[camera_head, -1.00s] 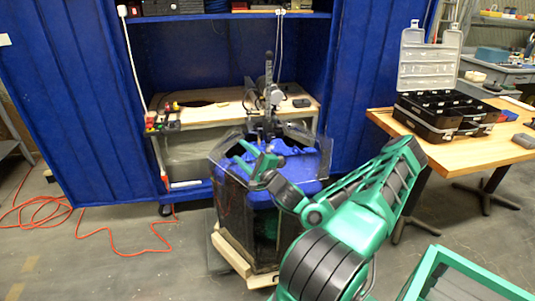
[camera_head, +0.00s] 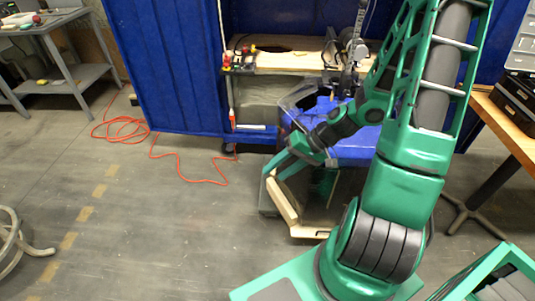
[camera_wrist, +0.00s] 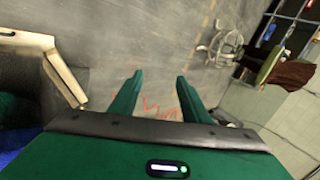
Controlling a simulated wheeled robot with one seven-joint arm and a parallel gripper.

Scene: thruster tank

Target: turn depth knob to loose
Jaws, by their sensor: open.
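The tank (camera_head: 357,150) has clear walls, a blue inside and a wooden base frame (camera_head: 283,202). My arm hides much of it in the head view. A dark upright mount with a grey round part (camera_head: 358,50) stands at its back. I cannot make out the depth knob in either view. My gripper (camera_head: 277,174) is at the tank's left side, low near the wooden frame, pointing away from the mount. In the wrist view my gripper (camera_wrist: 158,77) is open with nothing between its fingers, facing bare floor. The wooden frame (camera_wrist: 62,75) shows at the left there.
A bench (camera_head: 285,62) in the blue-curtained booth stands behind the tank. An orange cable (camera_head: 190,172) lies on the floor to the left. A wooden table (camera_head: 508,125) is at the right. A green-framed box (camera_head: 500,270) is at the lower right. Floor at left is mostly clear.

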